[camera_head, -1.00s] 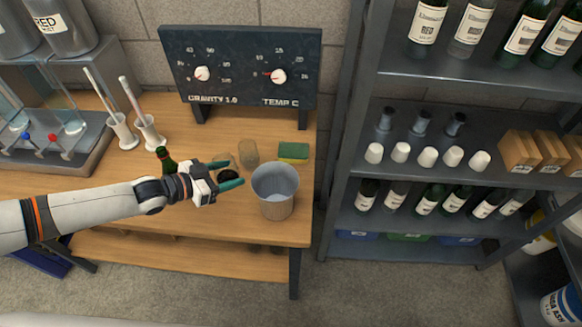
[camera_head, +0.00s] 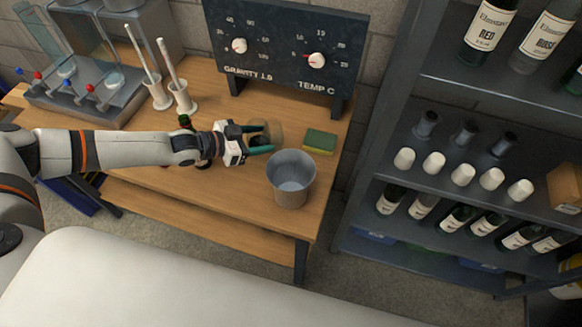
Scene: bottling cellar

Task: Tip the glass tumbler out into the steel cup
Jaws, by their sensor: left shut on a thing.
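The glass tumbler (camera_head: 275,131) is clear and hard to make out. It is between the fingers of my left gripper (camera_head: 270,138), which is shut on it. Something dark shows at the tumbler near the fingers; I cannot tell if it is its contents. The fingers hide part of the glass, and I cannot tell if it is clear of the table. The steel cup (camera_head: 291,184) stands upright and open-topped near the table's front right corner, just right of and nearer than the gripper. My right gripper is not in view.
A yellow-green sponge (camera_head: 320,142) lies behind the cup. A green bottle (camera_head: 185,121) stands behind my left forearm. A dark gauge panel (camera_head: 285,50) stands at the back. White holders with rods (camera_head: 183,98) are to the left. A shelf rack (camera_head: 390,150) bounds the right.

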